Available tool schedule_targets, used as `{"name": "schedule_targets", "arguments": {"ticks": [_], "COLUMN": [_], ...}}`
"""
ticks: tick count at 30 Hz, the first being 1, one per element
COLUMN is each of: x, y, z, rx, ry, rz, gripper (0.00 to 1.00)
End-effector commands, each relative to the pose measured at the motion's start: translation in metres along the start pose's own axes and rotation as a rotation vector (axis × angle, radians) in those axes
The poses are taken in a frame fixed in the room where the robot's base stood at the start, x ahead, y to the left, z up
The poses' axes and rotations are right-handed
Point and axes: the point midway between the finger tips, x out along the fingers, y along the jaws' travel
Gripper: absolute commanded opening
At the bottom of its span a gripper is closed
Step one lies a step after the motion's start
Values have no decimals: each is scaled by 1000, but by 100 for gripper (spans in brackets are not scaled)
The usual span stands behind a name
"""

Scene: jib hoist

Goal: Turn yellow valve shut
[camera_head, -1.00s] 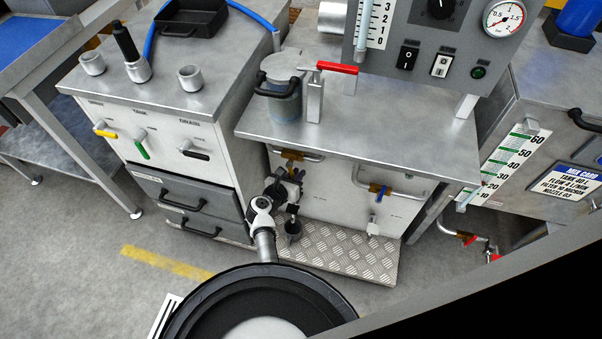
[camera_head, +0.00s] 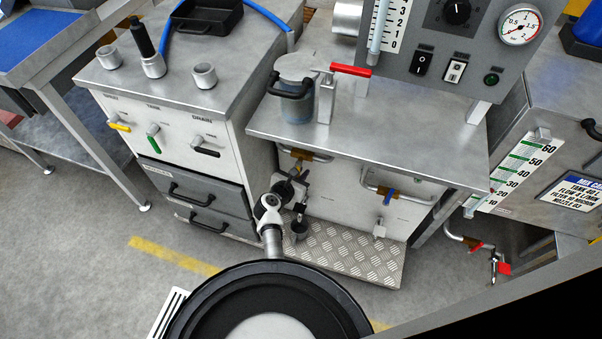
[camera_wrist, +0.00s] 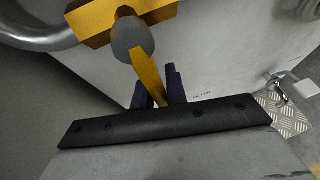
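In the wrist view, the yellow valve's lever (camera_wrist: 147,68) slants down from a grey hub on a brass-yellow valve body (camera_wrist: 95,22). The two dark purple fingers of my gripper (camera_wrist: 157,92) stand on either side of the lever's lower end. The lever covers part of the left finger, so I cannot tell whether they press on it. In the head view, the brass valve body (camera_head: 307,154) shows on a pipe at the front of the bench, with my gripper (camera_head: 297,180) just below it.
A pipe valve with a blue lever (camera_head: 388,197) is to the right on the same panel. A cabinet at the left carries small yellow (camera_head: 119,127), green (camera_head: 153,138) and black (camera_head: 206,152) handles. A checker-plate step (camera_head: 350,255) lies below. Floor at left is open.

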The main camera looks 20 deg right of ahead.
Motion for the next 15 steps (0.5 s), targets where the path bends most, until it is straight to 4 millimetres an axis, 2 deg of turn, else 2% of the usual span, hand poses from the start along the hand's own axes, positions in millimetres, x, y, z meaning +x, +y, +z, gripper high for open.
{"name": "schedule_targets", "arguments": {"ticks": [1, 5, 15], "x": [-1, -1, -4], "y": [1, 1, 1], "z": [-1, -1, -1], "rx": [0, 0, -2], "ry": [1, 1, 0], "rz": [3, 2, 2], "gripper": [19, 36, 36]}}
